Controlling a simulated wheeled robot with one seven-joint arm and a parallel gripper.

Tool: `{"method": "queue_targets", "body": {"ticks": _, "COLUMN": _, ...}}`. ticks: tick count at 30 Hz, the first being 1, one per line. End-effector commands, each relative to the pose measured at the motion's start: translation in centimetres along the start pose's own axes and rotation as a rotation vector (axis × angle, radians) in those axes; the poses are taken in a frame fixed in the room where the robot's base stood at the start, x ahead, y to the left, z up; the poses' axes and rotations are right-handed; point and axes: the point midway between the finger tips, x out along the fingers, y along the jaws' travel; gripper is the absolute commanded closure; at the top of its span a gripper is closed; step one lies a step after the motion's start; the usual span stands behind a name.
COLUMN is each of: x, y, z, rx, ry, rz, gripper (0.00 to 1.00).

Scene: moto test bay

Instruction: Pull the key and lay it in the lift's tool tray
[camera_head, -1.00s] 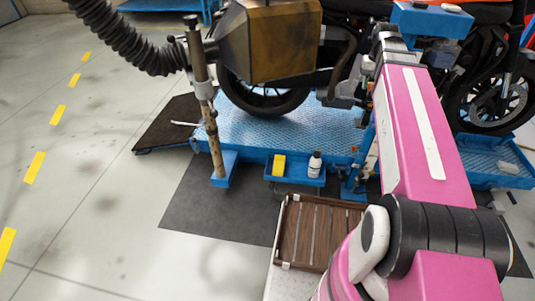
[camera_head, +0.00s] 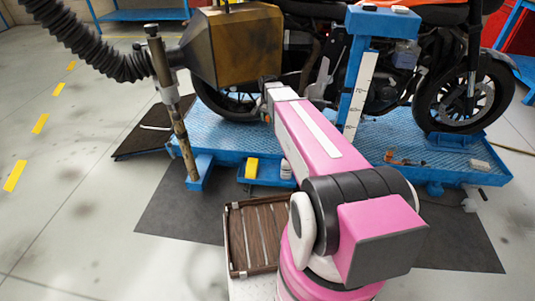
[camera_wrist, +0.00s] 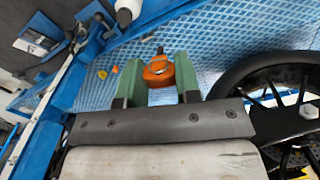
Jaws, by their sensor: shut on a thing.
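My gripper (camera_wrist: 158,65) has green fingers shut on the key, of which an orange body (camera_wrist: 158,72) shows between the fingertips in the wrist view. It is over the lift's blue textured deck (camera_wrist: 225,35); the gap beneath cannot be judged. In the head view the arm reaches to the left part of the deck, and the gripper is mostly hidden. The blue tool tray (camera_head: 266,182) hangs on the lift's near side. A yellow item (camera_head: 251,168) and a white bottle (camera_head: 286,170) are at the tray.
The motorcycle (camera_head: 385,75) stands on the lift, its wheel (camera_wrist: 270,80) close right of my gripper. A blue post with a scale (camera_head: 357,85) rises beside it. A hose and brown box (camera_head: 232,45) hang left. A slatted wooden crate (camera_head: 255,235) stands in front.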

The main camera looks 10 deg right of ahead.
Motion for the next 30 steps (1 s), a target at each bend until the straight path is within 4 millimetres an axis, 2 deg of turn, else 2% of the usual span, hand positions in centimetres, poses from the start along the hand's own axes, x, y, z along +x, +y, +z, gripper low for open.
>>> {"method": "queue_targets", "body": {"ticks": 1, "x": 2.3, "y": -0.4, "z": -0.6, "rx": 0.039, "ry": -0.004, "rz": 0.003, "gripper": 1.00}}
{"method": "queue_targets", "body": {"ticks": 9, "x": 13.0, "y": -1.0, "z": -1.4, "rx": 0.261, "ry": -0.003, "rz": 0.003, "gripper": 1.00}}
{"method": "queue_targets", "body": {"ticks": 15, "x": 19.8, "y": -0.8, "z": -1.2, "rx": 0.401, "ry": -0.002, "rz": 0.002, "gripper": 1.00}}
{"method": "queue_targets", "body": {"ticks": 18, "x": 22.1, "y": -0.7, "z": -1.0, "rx": 0.449, "ry": -0.001, "rz": 0.001, "gripper": 1.00}}
{"method": "queue_targets", "body": {"ticks": 21, "x": 23.5, "y": -0.6, "z": -0.8, "rx": 0.479, "ry": -0.001, "rz": 0.001, "gripper": 1.00}}
{"method": "queue_targets", "body": {"ticks": 30, "x": 25.6, "y": -0.6, "z": -0.8, "rx": 0.496, "ry": 0.000, "rz": 0.000, "gripper": 1.00}}
